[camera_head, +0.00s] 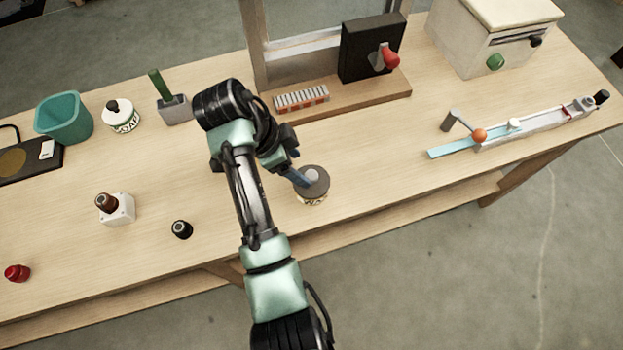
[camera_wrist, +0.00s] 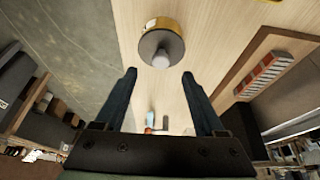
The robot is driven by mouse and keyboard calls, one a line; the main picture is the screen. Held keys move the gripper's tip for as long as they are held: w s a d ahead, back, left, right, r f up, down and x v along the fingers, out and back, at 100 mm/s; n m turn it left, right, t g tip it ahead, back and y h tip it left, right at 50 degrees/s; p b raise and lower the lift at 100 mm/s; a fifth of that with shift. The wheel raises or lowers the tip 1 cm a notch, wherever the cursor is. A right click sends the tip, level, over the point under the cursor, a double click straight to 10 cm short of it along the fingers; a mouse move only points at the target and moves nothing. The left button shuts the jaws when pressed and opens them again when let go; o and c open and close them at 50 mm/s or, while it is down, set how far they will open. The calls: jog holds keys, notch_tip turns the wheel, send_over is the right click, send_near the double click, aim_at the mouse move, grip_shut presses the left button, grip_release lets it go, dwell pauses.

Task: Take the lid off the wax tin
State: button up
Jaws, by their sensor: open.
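The wax tin is a short round tin with a pale label (camera_head: 313,201), standing near the front edge of the table. Its dark grey lid (camera_head: 321,188) sits on top and has a pale round knob in the middle. In the wrist view the tin (camera_wrist: 170,24) looks yellowish, and its lid (camera_wrist: 149,44) and knob (camera_wrist: 161,60) face my camera. My gripper (camera_head: 299,179) is open at the tin's left side in the head view. In the wrist view my gripper (camera_wrist: 159,74) has nothing between its fingers; the knob lies just beyond the fingertips, roughly centred. I cannot tell the remaining gap.
A wooden-based stand (camera_head: 345,100) is behind.

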aim_at(311, 175)
jog(key=shift+p+x, duration=0.7)
jog(key=shift+x, duration=2.3)
jog(key=shift+w, duration=0.1)
grip_shut()
